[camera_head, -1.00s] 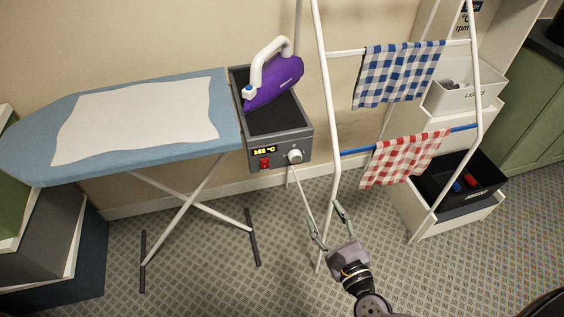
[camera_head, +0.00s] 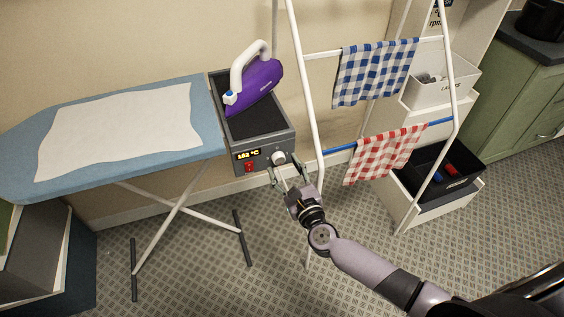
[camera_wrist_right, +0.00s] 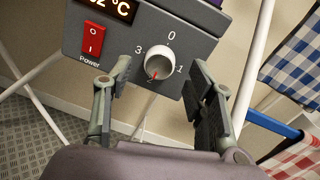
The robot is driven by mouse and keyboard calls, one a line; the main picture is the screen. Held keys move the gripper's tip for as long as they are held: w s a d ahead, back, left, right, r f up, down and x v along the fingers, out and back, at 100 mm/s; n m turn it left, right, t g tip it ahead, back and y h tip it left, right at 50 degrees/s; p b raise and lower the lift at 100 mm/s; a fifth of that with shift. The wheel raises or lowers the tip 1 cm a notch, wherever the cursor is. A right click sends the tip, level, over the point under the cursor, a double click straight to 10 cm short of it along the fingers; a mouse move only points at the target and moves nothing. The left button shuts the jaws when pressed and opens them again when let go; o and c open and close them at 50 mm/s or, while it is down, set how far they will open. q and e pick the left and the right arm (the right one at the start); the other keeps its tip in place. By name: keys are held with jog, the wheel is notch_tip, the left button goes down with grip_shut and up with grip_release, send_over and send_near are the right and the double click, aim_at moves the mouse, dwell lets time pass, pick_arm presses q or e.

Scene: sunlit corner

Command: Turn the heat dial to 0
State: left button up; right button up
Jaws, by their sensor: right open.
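The heat dial (camera_head: 278,158) is a white knob on the front of the grey iron station (camera_head: 262,163). In the right wrist view the dial (camera_wrist_right: 159,62) has a red pointer aimed down near the 2, with 0 marked above it, 1 at right and 3 at left. My right gripper (camera_head: 289,174) is open just in front of the dial. In the right wrist view its fingers (camera_wrist_right: 158,85) stand to either side below the dial, apart from it. The display (camera_head: 247,154) is lit in yellow, partly readable. My left gripper is not in view.
A red power switch (camera_wrist_right: 93,39) sits left of the dial. A purple iron (camera_head: 255,80) rests on the station, beside the blue ironing board (camera_head: 205,115). A white drying rack (camera_head: 308,95) with checked cloths stands close at the right of the station.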

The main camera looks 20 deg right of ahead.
aim_at(279, 159)
jog(key=shift+w+a, duration=0.1)
jog(key=shift+w, duration=1.1)
jog(key=shift+c, duration=0.2)
jog(key=c, duration=1.1)
